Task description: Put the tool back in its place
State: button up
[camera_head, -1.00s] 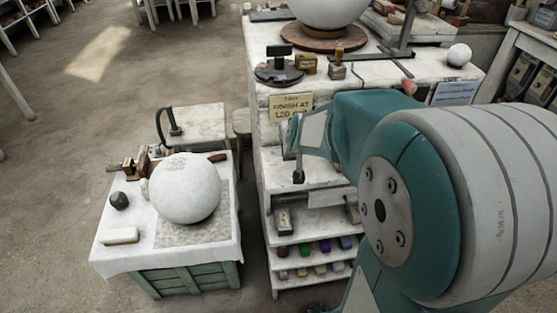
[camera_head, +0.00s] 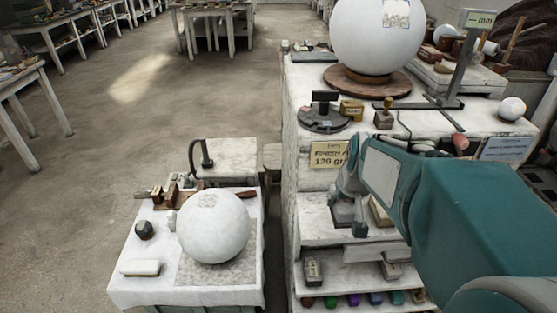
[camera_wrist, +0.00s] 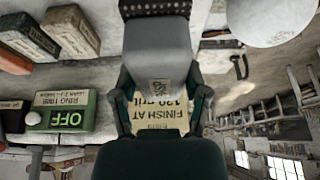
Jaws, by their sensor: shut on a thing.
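My gripper (camera_head: 350,212) is at the front of the shelf unit (camera_head: 305,232), just below the yellow sign (camera_head: 328,154) reading "FINISH AT 120 grit". In the wrist view my gripper (camera_wrist: 160,98) is shut on a grey block-like tool (camera_wrist: 156,62), with a finger on each side. The tool has a dark, dotted far face. The sign (camera_wrist: 158,115) shows between the fingers. In the head view my gripper and arm hide most of the tool, and I cannot tell whether it touches the shelf.
A labelled block (camera_head: 313,270) and several coloured pieces sit on lower shelves. The wrist view shows a green "OFF" box (camera_wrist: 62,110) and labelled blocks (camera_wrist: 72,30). A large white sphere (camera_head: 378,35) stands on top. A smaller sphere (camera_head: 213,228) rests on the low left table.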

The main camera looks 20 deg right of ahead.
jog(key=w+f, duration=0.4)
jog(key=w+a+f, duration=0.1)
jog(key=w+f, duration=0.1)
jog(key=w, duration=0.1)
jog(key=shift+f, duration=0.2)
jog(key=shift+w+f, duration=0.15)
jog(key=shift+f, duration=0.1)
notch_tip(320, 180, down, 3)
jog(key=shift+w+a+f, duration=0.1)
jog(key=shift+a+f, duration=0.05)
jog(key=o, duration=1.2)
jog(key=shift+o, duration=0.2)
